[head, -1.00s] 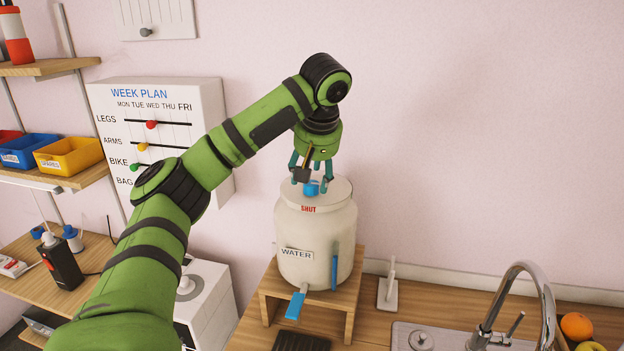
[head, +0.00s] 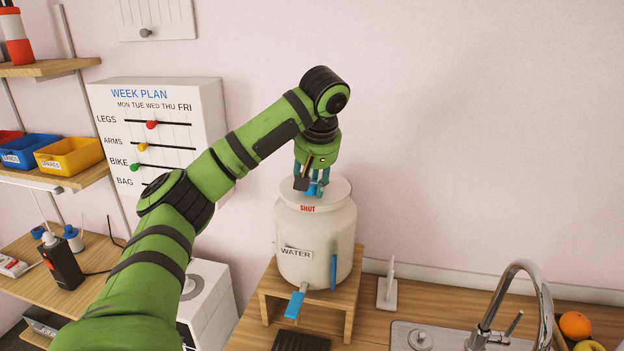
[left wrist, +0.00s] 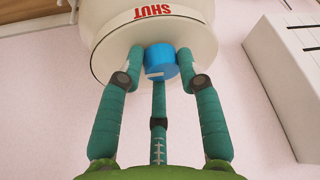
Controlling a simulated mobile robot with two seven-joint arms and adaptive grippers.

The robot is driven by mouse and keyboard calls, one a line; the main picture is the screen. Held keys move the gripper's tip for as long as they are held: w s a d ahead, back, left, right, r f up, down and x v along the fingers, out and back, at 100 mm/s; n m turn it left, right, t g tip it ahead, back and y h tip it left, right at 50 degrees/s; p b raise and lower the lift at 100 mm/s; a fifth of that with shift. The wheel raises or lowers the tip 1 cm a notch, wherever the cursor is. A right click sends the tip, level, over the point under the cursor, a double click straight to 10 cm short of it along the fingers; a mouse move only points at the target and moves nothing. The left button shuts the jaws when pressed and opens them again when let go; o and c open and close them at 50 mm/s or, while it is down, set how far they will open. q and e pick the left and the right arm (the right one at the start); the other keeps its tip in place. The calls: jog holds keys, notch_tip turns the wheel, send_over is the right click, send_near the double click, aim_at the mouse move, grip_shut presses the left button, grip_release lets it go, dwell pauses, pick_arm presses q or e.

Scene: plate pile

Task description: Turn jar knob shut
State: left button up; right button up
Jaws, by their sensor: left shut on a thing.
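A cream jar (head: 308,235) labelled WATER stands upright on a small wooden stand (head: 352,290). A blue knob (left wrist: 161,60) with a white mark sits on its lid (head: 340,190). The word SHUT is printed in red near the lid's rim. My left gripper (head: 311,186) points down over the lid, its teal fingers shut around the knob, which is mostly hidden in the head view. In the left wrist view the white mark faces the single middle finger, away from the word SHUT. My right gripper is not in view.
A blue tap lever (head: 294,304) sticks out at the jar's lower front, and a blue upright strip (head: 333,267) is on its side. A WEEK PLAN board (head: 215,125) stands to the left. A sink tap (head: 520,275) and fruit (head: 576,325) are at right.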

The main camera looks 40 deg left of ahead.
pick_arm(q)
jog(key=shift+a+r, duration=0.15)
jog(key=m, duration=0.2)
jog(key=m+t+h, duration=0.1)
jog(key=m, duration=0.1)
jog(key=shift+s+a+r+m, duration=0.1)
jog(key=shift+a+m, duration=0.05)
jog(key=shift+m, duration=0.15)
jog(key=m+h, duration=0.1)
jog(key=m, duration=0.1)
jog(key=m+t, duration=0.1)
jog(key=m, duration=0.1)
jog(key=shift+a+r+h, duration=0.1)
jog(key=shift+h, duration=0.3)
jog(key=m+h, duration=0.1)
jog(key=m, duration=0.4)
jog(key=shift+a+h, duration=0.15)
jog(key=shift+h, duration=0.25)
jog(key=shift+m+h, duration=0.7)
jog(key=shift+m, duration=1.5)
jog(key=shift+g, duration=0.3)
